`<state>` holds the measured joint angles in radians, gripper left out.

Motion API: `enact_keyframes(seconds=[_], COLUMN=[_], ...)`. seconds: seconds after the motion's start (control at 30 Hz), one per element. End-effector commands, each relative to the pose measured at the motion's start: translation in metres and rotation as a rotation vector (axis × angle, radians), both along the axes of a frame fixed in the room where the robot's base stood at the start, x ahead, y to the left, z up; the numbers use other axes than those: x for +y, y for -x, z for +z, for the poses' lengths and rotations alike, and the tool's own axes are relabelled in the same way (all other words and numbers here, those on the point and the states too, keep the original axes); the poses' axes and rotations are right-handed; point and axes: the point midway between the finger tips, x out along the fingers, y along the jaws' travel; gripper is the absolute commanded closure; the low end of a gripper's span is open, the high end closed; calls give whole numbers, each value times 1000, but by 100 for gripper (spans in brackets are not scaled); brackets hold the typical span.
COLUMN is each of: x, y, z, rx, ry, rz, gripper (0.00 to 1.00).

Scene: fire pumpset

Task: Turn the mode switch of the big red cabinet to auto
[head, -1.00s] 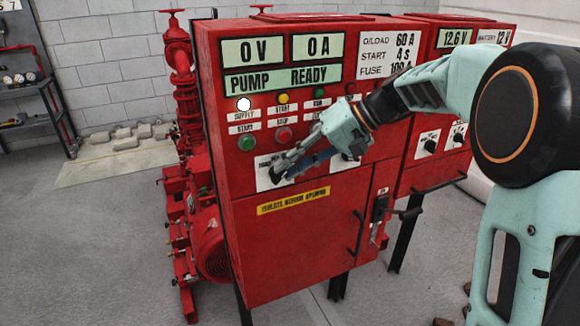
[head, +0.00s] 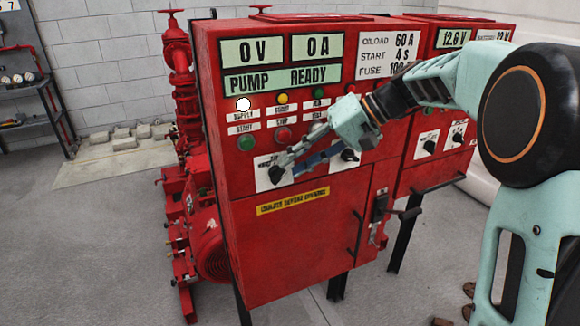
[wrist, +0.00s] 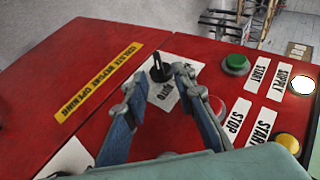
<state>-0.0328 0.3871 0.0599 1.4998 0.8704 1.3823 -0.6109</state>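The big red cabinet (head: 290,240) stands in the middle of the head view. Its mode switch (head: 276,175) is a black knob on a white plate, low on the left of the panel. In the wrist view the switch (wrist: 159,70) shows beyond my fingertips, with the word AUTO on its plate. My gripper (head: 287,166) is at the switch in the head view. In the wrist view my gripper (wrist: 154,84) is open, its fingers apart with nothing between them. I cannot tell for sure which setting the knob points to.
A green button (head: 246,143) and a red button (head: 284,135) sit above the switch. A second black knob (head: 350,155) is to the right, under my wrist. A door handle (head: 358,234) sticks out below. Another red cabinet (head: 440,165) adjoins on the right.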

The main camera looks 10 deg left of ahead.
Motion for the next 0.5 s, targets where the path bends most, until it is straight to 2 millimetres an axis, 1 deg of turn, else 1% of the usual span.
enact_keyframes(seconds=[0.03,0.1,0.3,0.5], x=[-10,-22,-53,-71], y=[-2,-4,-7,-8], z=[7,17,44,59], rx=[-2,-2,-1,0], ry=[0,0,1,1], rz=[-4,-4,-3,-1], gripper=[75,75,75,75])
